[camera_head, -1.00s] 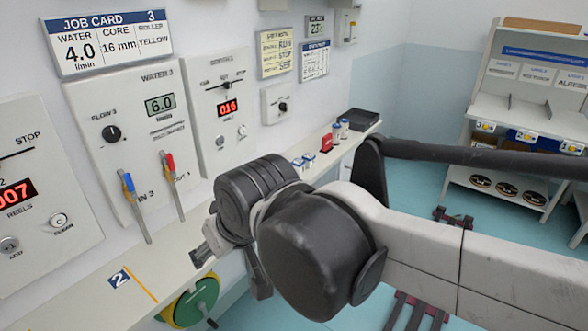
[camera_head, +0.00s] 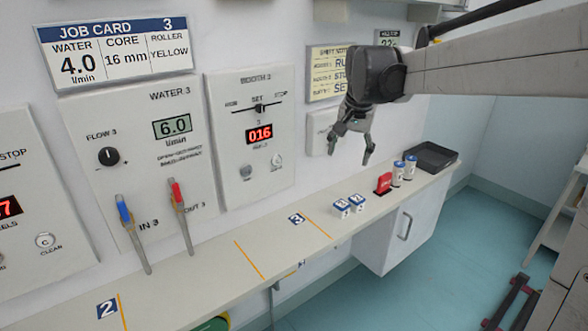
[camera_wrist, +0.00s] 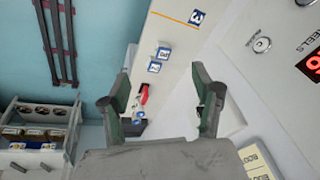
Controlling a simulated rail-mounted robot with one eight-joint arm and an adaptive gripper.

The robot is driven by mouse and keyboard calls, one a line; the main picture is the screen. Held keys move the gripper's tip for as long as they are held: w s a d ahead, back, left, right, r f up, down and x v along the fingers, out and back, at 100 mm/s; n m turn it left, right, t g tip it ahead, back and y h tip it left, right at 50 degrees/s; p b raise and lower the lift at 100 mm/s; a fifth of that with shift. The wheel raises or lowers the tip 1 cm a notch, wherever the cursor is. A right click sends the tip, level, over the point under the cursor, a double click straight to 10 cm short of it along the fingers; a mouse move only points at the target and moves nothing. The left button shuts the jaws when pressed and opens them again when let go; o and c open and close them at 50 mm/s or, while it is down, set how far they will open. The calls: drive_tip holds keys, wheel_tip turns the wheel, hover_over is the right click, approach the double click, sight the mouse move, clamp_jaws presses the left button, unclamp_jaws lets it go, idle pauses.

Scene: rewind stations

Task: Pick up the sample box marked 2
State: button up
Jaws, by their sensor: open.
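Two small white boxes with blue-edged, marked tops stand side by side on the counter right of the "3" label: a left box (camera_head: 341,209) and a right box (camera_head: 357,202). Their marks are too small to read surely, so I cannot tell which is 2. My gripper (camera_head: 350,157) is open and empty, hanging above the counter behind and above the boxes, apart from them. In the wrist view both boxes, one (camera_wrist: 163,53) and the other (camera_wrist: 154,67), show between my open fingers, some distance beyond them.
A red item (camera_head: 384,183), two blue-topped white canisters (camera_head: 398,174) and a dark tray (camera_head: 433,157) stand farther right on the counter (camera_head: 195,268). The wall panel (camera_head: 252,135) with a red display is behind. The counter left of the boxes is clear.

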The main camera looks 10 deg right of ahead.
drive_tip(key=w+d+f+m+g, duration=0.25)
drive_tip(key=w+d+f, duration=0.45)
drive_tip(key=w, duration=0.4)
drive_tip(key=m, duration=0.4)
approach(357, 198)
drive_tip(key=shift+g+y, duration=0.3)
drive_tip(key=shift+g, duration=0.05)
drive_tip(key=f, duration=1)
drive_tip(key=shift+w+d+f, duration=0.2)
drive_tip(key=shift+w+f, duration=0.1)
drive_tip(key=shift+f, duration=0.05)
drive_tip(key=c, duration=1.3)
